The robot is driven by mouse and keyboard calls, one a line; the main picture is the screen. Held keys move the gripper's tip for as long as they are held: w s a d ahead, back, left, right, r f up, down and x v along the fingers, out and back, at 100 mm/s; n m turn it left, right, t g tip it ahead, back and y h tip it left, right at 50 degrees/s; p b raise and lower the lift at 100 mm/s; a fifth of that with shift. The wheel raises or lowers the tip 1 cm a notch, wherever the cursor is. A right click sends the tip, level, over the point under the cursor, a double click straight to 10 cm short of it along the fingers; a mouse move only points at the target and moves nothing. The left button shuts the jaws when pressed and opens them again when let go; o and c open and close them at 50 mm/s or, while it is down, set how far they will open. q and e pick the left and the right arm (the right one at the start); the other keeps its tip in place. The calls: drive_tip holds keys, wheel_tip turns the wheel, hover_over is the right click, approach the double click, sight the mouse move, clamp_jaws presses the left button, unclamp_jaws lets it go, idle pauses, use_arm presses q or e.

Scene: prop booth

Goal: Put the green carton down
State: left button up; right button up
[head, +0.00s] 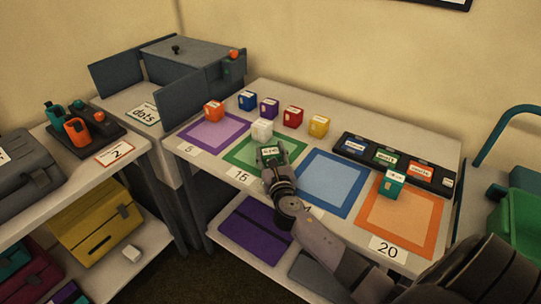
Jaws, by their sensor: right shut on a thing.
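My right gripper (271,163) reaches in from the lower right and is shut on the green carton (269,152), a small dark green block with a pale label. The carton is over the green-bordered square (238,152) on the table, just in front of a white carton (262,130). The gripper hides part of the carton, and I cannot tell whether its base touches the table. My left gripper is not in view.
Purple (222,126), blue (329,191) and orange (375,228) squares mark the table (350,125). A teal carton (394,187) stands on the orange square. Several coloured cartons line the back, beside a black labelled tray (370,156). The blue square is clear of cartons.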

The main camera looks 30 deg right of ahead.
drive_tip(key=shift+f, duration=0.1)
drive_tip(key=o, duration=1.2)
drive_tip(key=shift+r, duration=0.3)
drive_tip(key=v, duration=1.2)
drive_tip(key=shift+a+f, duration=0.1)
drive_tip(key=shift+f, duration=0.05)
